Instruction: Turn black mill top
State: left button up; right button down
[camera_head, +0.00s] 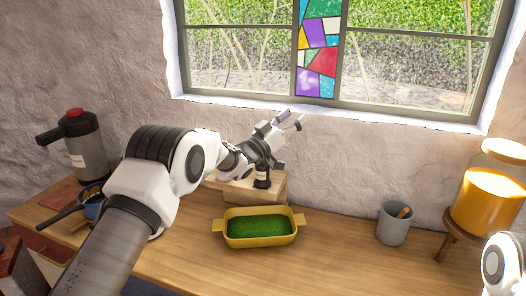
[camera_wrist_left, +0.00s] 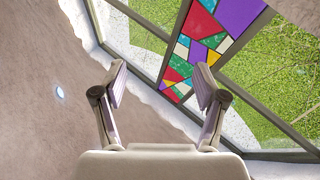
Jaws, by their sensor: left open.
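A dark object with a pale label, apparently the black mill (camera_head: 262,180), stands on a light wooden block (camera_head: 281,189) against the wall in the head view. My left wrist covers its upper part, so its top is hidden. My left gripper (camera_head: 290,122) is above the mill, in front of the window sill, pointing up and to the right. It also shows in the left wrist view (camera_wrist_left: 160,88), with its two fingers wide apart and nothing between them. The mill is not in the left wrist view. My right gripper is not in view.
A yellow dish (camera_head: 261,241) with green contents sits in front of the block. A grey cup (camera_head: 395,224) and an orange container (camera_head: 488,203) on a stool are to the right. A dark pan (camera_head: 62,219) and a grey flask (camera_head: 84,146) are at left. The counter's middle right (camera_head: 335,225) is clear.

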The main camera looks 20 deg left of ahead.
pick_arm(q)
notch_tip(320, 180, down, 6)
jog(key=s+n+t+y+p, duration=0.1)
jog(key=s+n+t+y, duration=0.1)
jog(key=n+y, duration=0.6)
jog(key=g+y, duration=0.3)
jog(key=y, duration=0.7)
send_near(263, 162)
jog(key=shift+n, duration=0.4)
jog(key=x, duration=0.3)
jog(key=p+x, duration=0.1)
jog(key=shift+w+r, duration=0.25)
jog(key=shift+r, duration=0.05)
jog(key=p+x, duration=0.2)
jog(key=x, duration=0.5)
jog(key=shift+s+a+f, duration=0.1)
jog(key=shift+a+f, duration=0.05)
jog(key=shift+w+a, duration=0.15)
jog(key=shift+w, duration=0.3)
jog(key=c, duration=1.2)
